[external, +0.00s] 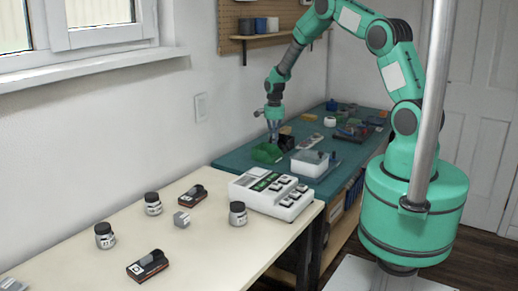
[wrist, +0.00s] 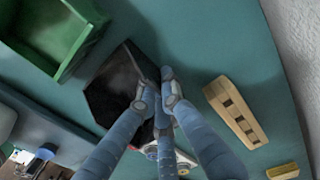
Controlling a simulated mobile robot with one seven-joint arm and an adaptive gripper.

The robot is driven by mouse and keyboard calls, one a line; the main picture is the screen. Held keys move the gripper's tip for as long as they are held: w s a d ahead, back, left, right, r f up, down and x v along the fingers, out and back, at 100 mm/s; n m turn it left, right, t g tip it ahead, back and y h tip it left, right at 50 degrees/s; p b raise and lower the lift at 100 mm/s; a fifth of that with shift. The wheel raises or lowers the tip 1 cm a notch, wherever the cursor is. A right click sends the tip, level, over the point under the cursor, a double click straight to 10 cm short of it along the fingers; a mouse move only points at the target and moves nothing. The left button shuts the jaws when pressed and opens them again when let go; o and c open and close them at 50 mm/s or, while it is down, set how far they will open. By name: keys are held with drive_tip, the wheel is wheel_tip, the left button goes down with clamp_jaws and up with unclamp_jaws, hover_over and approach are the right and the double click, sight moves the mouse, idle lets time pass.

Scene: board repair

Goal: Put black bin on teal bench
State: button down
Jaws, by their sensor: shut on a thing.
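The black bin (wrist: 115,88) is in the grasp of my gripper (wrist: 162,90), whose fingers close on its right wall in the wrist view. In the external view the bin (external: 286,140) is a small dark shape beside my gripper (external: 273,124), partly hidden. The teal bench (external: 232,161) runs along the wall, and its surface also fills much of the wrist view (wrist: 205,40). The bin is over the bench, at or close to its surface; I cannot tell whether it touches.
A green bin (external: 267,153) sits right beside the black bin. A clear white container (external: 310,163) stands nearer the front edge. A wooden slotted block (wrist: 236,112) lies to the right in the wrist view. A white charger-like box (external: 275,193) sits on the cream table (external: 215,245).

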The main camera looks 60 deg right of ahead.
drive_tip(key=shift+f, duration=0.1)
drive_tip(key=c, duration=1.9)
unclamp_jaws()
drive_tip(key=shift+c, duration=0.2)
wheel_tip(320, 180, up, 12)
drive_tip(key=p, duration=0.2)
drive_tip(key=shift+p, duration=0.3)
